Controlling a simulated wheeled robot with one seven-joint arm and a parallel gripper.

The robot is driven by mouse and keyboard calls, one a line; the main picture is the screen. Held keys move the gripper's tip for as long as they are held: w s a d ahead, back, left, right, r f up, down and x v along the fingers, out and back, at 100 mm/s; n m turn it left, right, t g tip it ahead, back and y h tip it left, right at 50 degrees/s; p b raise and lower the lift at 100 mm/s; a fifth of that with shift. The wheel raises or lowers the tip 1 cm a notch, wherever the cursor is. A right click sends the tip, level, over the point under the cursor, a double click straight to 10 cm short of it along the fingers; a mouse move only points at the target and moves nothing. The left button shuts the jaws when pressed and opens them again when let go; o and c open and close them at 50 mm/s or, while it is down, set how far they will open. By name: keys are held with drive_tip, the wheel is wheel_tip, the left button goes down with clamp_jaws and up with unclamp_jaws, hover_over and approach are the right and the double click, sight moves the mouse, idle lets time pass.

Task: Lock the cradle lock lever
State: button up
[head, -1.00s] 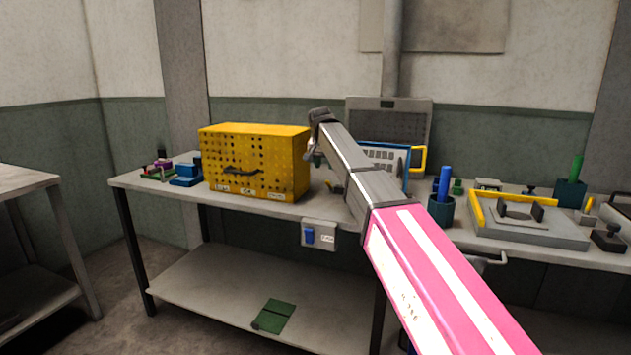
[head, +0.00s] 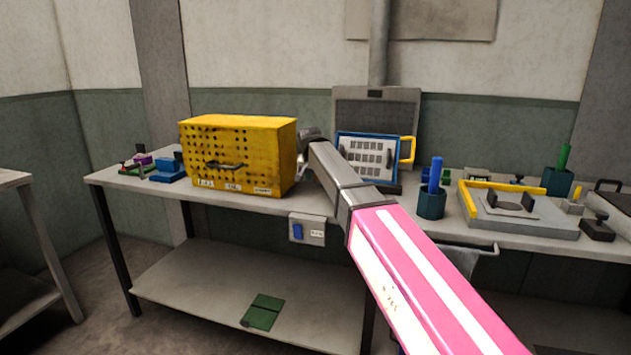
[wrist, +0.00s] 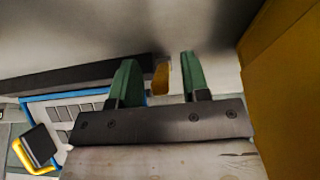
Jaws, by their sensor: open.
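In the wrist view my gripper (wrist: 158,62) is open, with its two green fingers apart. A small orange-yellow piece (wrist: 161,80), which looks like the lock lever, shows between the fingers, nearer the left one; I cannot tell whether they touch. The dark cradle bar (wrist: 75,75) runs beside it, along the blue-framed panel (wrist: 60,104). In the head view the blue-framed panel (head: 341,155) leans upright on the bench, right of my arm. My gripper (head: 303,172) is low between it and the yellow cabinet, mostly hidden by my arm. The lever is hidden there.
The yellow perforated cabinet (head: 238,150) stands close to my gripper's left in the head view, and its side (wrist: 288,85) fills the wrist view's right. A blue cylinder in a dark holder (head: 432,203) and a grey fixture (head: 530,222) stand farther right on the bench (head: 130,181).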

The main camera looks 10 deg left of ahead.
drive_tip(key=shift+w+f, duration=0.25)
drive_tip(key=shift+f, duration=0.35)
clamp_jaws()
drive_tip(key=shift+w+r+g, duration=0.3)
drive_tip(key=shift+r+g, duration=0.05)
drive_tip(key=shift+g, duration=0.35)
drive_tip(key=shift+w+r+g, duration=0.3)
drive_tip(key=shift+g, duration=0.4)
drive_tip(key=shift+w+d+r+g+y, duration=0.1)
drive_tip(key=shift+w+r+g+y, duration=0.15)
drive_tip(key=shift+g, duration=0.6)
drive_tip(key=shift+w+d+r+g+y, duration=0.1)
drive_tip(key=shift+w+r+g+y, duration=0.1)
drive_tip(key=shift+g, duration=0.65)
